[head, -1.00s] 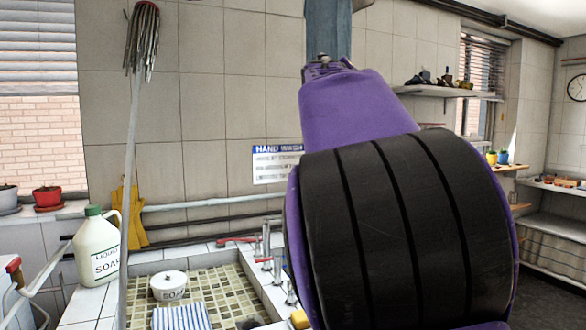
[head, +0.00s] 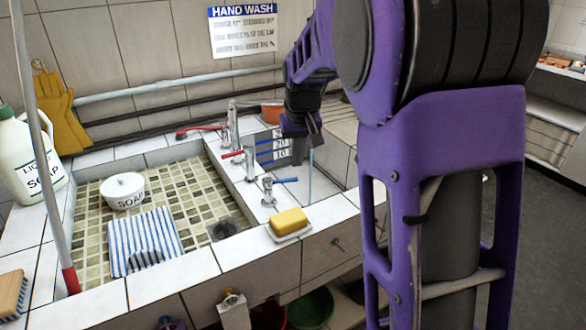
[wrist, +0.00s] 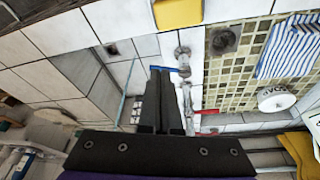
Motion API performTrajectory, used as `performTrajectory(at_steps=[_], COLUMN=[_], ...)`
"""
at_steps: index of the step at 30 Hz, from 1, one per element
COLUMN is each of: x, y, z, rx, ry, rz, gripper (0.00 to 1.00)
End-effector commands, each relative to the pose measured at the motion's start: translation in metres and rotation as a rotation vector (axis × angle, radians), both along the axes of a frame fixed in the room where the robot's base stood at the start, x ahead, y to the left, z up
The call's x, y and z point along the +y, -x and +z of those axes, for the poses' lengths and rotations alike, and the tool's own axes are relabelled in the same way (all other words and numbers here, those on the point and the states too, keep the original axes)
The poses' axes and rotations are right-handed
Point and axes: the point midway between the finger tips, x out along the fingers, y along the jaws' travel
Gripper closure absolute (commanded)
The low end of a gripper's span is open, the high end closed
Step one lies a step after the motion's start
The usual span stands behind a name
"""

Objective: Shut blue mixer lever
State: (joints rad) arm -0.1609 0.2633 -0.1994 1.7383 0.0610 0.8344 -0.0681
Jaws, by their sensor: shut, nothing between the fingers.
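The blue mixer lever (head: 287,180) is on the front tap (head: 268,190), on the tiled divider between two basins. It points right, toward the right-hand basin. In the wrist view the blue lever (wrist: 171,69) shows right by my fingertips; I cannot tell whether they touch it. My gripper (head: 298,160) is shut and empty, pointing down over the right-hand basin, behind the lever in the head view. In the wrist view my gripper (wrist: 160,70) shows its two fingers together.
Yellow soap (head: 289,221) sits on the front rim. The left basin holds a striped cloth (head: 146,240) and a white soap pot (head: 123,187). A mop handle (head: 48,170) leans at left.

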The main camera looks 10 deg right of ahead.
Motion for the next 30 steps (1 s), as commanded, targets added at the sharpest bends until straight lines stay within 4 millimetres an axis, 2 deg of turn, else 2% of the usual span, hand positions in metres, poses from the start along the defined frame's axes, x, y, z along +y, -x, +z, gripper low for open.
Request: performTrajectory(at_steps=[3, 8, 19, 24, 30], x=[0.005, 0.005, 0.005, 0.005, 0.005], y=[0.003, -0.003, -0.026, -0.052, -0.064], z=[-0.009, -0.030, -0.105, -0.105, -0.107], rx=[0.016, 0.018, 0.016, 0.012, 0.012], ry=[-0.020, -0.018, -0.017, -0.016, -0.017], rz=[0.007, 0.006, 0.005, 0.006, 0.005], gripper=[1.00, 1.00, 1.00, 1.00, 1.00])
